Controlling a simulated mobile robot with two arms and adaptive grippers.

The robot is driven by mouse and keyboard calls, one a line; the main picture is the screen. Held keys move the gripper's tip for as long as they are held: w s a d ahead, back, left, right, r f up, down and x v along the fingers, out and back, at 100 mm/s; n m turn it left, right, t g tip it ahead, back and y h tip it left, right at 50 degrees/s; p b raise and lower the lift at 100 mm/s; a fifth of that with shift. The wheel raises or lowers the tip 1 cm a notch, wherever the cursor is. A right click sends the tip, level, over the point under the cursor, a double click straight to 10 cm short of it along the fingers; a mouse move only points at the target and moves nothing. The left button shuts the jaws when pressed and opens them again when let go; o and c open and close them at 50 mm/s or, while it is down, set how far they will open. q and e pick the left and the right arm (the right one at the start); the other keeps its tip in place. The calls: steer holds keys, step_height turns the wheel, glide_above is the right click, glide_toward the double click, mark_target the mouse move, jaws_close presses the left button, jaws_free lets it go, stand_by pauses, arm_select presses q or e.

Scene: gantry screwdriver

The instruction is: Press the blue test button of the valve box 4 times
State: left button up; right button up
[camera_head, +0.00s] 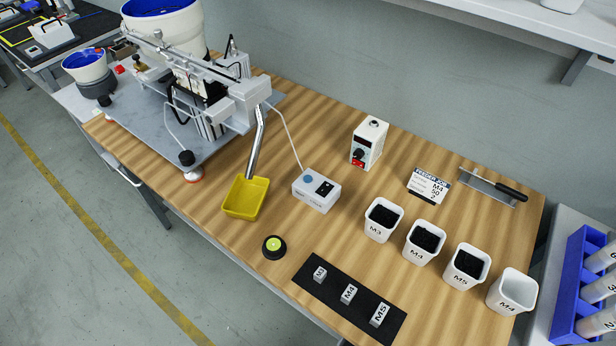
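The valve box (316,190) is a small white box on the wooden table, right of the yellow tray. Its round blue test button (308,179) is on the top face, beside a black switch (325,187). A thin hose or cable runs from the box up to the gantry. Nothing covers the button. Neither of my grippers is in view.
The yellow tray (232,213) sits under the gantry's chute. A black round button with a yellow-green top (274,246) stands near the front edge. White cups (383,220), a black mat (311,290) with labelled blocks and a white controller (369,143) stand around.

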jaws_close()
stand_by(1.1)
